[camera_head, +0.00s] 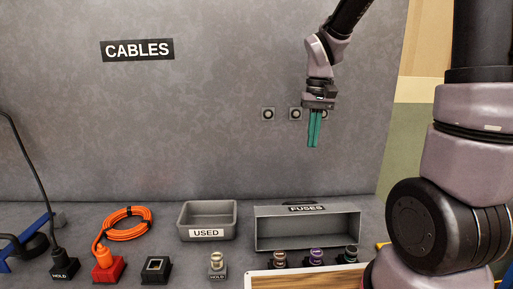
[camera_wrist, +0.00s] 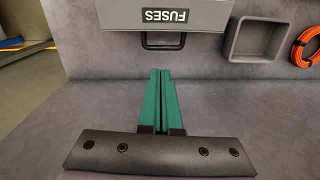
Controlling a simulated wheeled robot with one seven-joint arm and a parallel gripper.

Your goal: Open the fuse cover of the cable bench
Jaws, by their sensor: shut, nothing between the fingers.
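The fuse cover (camera_head: 306,208) is a grey panel with a dark FUSES label, at the top of a wide grey box (camera_head: 307,243) on the bench at the right in the head view. In the wrist view the cover (camera_wrist: 120,14) shows its label and a dark bar handle (camera_wrist: 163,43) just below it. I cannot tell for sure how far the cover stands open. My gripper (camera_head: 313,145) hangs above and behind the box, near the back panel, with teal fingers pointing down. In the wrist view its fingertips (camera_wrist: 160,72) are together, empty and apart from the handle.
A grey USED tray (camera_head: 207,234) stands left of the box, with an orange cable coil (camera_head: 127,224) beyond it. Several small fuses (camera_head: 316,257) stand in front, near a wood-topped surface (camera_head: 305,278). Round fittings (camera_head: 268,114) sit on the back panel.

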